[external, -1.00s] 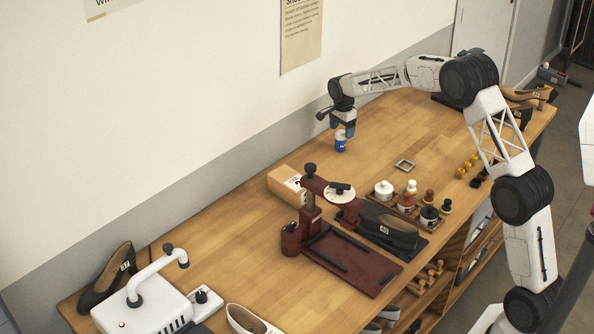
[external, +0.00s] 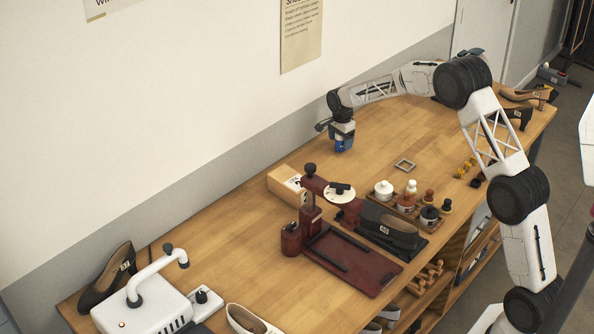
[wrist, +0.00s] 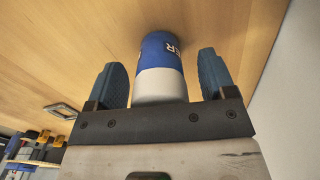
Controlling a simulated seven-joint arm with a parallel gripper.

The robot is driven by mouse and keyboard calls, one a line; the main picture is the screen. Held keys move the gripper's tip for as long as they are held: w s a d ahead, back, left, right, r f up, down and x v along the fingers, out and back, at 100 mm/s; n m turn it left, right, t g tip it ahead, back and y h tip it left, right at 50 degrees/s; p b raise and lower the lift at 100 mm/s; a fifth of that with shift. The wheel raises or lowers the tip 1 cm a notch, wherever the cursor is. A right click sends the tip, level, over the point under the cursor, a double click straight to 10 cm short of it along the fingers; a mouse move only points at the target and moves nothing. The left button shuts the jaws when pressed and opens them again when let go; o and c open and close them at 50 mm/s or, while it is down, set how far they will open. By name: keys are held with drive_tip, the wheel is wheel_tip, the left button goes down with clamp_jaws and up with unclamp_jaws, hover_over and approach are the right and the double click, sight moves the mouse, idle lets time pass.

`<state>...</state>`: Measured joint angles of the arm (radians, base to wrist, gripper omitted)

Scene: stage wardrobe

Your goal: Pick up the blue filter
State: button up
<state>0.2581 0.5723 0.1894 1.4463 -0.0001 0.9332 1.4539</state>
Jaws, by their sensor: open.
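The blue filter (wrist: 160,52) is a small upright cylinder with a blue band, pale lettering and a whitish end. In the wrist view it stands on the wooden bench between the two blue fingers of my gripper (wrist: 160,70). The fingers are apart, with a visible gap on each side of the filter. In the external view my gripper (external: 342,139) is down over the filter near the back of the bench, and mostly hides it.
The wooden bench (external: 230,215) is clear around the filter. A square metal frame (external: 405,165) lies to the right. A wooden block (external: 285,185), a dark red press (external: 312,205) and a tray of jars (external: 405,205) stand nearer the front. The wall (external: 200,100) runs behind.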

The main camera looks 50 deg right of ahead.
drive_tip(key=c, duration=1)
drive_tip(key=shift+r, duration=0.1)
drive_tip(key=shift+r, duration=1.45)
drive_tip(key=shift+s+r, duration=0.25)
drive_tip(key=s+a, duration=0.1)
drive_tip(key=s, duration=0.4)
drive_tip(key=s+a+r, duration=0.1)
drive_tip(key=s, duration=0.4)
drive_tip(key=s+a, duration=0.2)
drive_tip(key=s, duration=0.3)
drive_tip(key=shift+r, duration=0.2)
